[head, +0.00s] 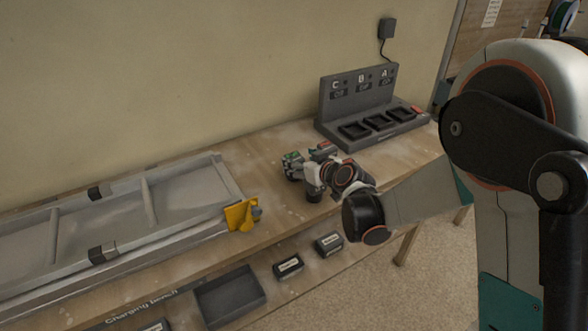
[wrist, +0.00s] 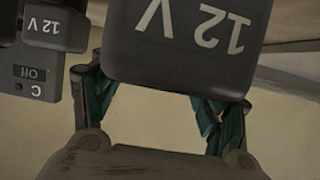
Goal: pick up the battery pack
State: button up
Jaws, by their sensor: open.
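A dark grey battery pack (wrist: 190,45) marked "12 V" upside down fills the upper middle of the wrist view, close to the camera. My gripper (wrist: 160,105) is open, with one teal-padded finger at the pack's lower left and the other at its lower right. I cannot tell whether either finger touches it. In the head view my gripper (head: 300,165) is over the bench, left of the charging station (head: 372,130), and the pack there cannot be made out clearly. A smaller-looking dark block (wrist: 57,28) marked "12 V" shows at upper left in the wrist view, above a "C Off" label.
The charging station has bays marked C, B and A. A grey framed tray (head: 150,200) and a yellow clamp (head: 242,214) lie on the left of the bench. Below the front edge are an open dark bin (head: 230,295) and small dark labelled blocks (head: 288,265).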

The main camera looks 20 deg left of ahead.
aim_at(297, 159)
jog(key=x, duration=0.3)
jog(key=shift+b, duration=0.35)
jog(key=c, duration=1.4)
jog(key=shift+r, duration=0.1)
